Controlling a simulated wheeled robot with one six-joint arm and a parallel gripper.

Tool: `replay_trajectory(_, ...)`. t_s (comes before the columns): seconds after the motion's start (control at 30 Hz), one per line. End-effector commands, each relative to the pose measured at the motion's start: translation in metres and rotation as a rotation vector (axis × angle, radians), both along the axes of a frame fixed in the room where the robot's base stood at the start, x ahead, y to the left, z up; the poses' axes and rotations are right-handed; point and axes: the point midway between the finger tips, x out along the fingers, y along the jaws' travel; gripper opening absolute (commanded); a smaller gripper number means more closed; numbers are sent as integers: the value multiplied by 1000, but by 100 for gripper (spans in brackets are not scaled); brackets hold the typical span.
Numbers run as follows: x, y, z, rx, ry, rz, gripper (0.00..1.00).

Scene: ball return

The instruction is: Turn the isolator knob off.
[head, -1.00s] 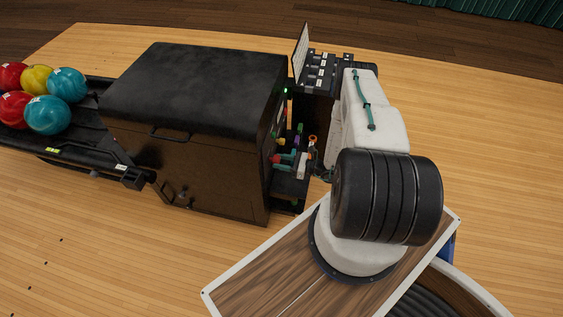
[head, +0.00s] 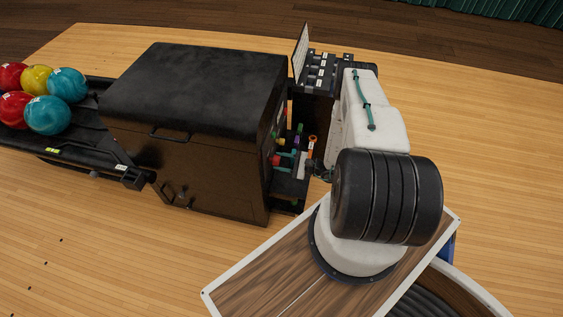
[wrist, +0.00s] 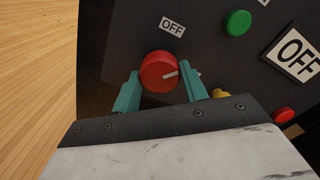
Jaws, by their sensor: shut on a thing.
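The red round isolator knob (wrist: 157,71) sits on the dark panel in the wrist view, with a white pointer mark running from its middle toward the right finger. A white "OFF" label (wrist: 171,27) is just above it. My gripper (wrist: 158,82) has its two teal fingers on either side of the knob and is shut on it. In the head view, my gripper (head: 285,161) reaches the side of the black cabinet, with the red knob (head: 276,161) small at its fingertips.
A green button (wrist: 238,23), a larger "OFF" sign (wrist: 294,53) and another red button (wrist: 284,115) are on the panel. A yellow part (wrist: 219,93) is close by the right finger. The black cabinet (head: 190,85) joins a rack of balls (head: 48,115).

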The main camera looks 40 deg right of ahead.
Motion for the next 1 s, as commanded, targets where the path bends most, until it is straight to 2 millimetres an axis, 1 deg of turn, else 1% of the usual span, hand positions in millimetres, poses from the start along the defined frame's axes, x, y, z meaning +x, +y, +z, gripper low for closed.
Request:
replay_trajectory(0.3,-1,1,0,-235,-183,1,20)
replay_trajectory(0.6,-1,1,0,-434,-338,1,20)
replay_trajectory(0.8,-1,1,0,-527,-411,1,20)
replay_trajectory(1.0,-1,1,0,-581,-453,1,20)
